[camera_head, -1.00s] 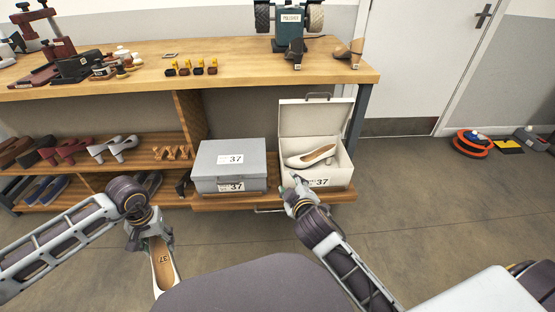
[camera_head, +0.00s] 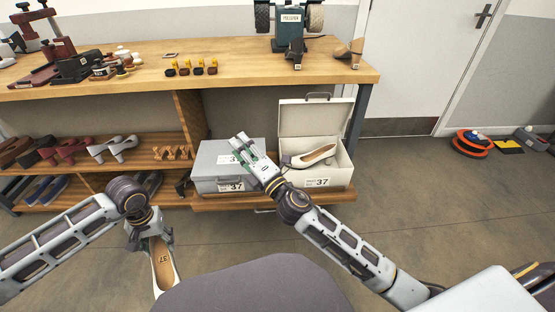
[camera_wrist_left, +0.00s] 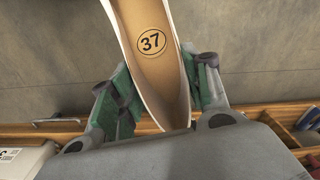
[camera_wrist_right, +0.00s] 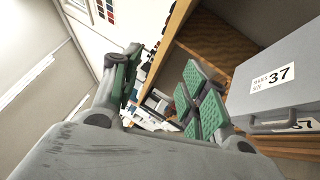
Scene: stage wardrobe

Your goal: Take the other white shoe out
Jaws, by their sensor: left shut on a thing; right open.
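A white shoe (camera_head: 315,155) lies in the open white box (camera_head: 333,178) marked 37, on the low shelf at the right. My left gripper (camera_head: 150,236) is shut on another white shoe (camera_head: 165,268), held low in front of the shelves; the number 37 on its insole shows in the left wrist view (camera_wrist_left: 150,40). My right gripper (camera_head: 242,150) is open and empty, in front of the closed grey box (camera_head: 210,160), to the left of the white box. The right wrist view shows its spread green pads and the grey box (camera_wrist_right: 290,75), not the shoe.
The wooden bench top (camera_head: 225,65) runs above the boxes, with a grinder (camera_head: 288,35) on it. The white box's raised lid (camera_head: 315,118) stands behind its opening. Several shoes fill the left shelves (camera_head: 140,158).

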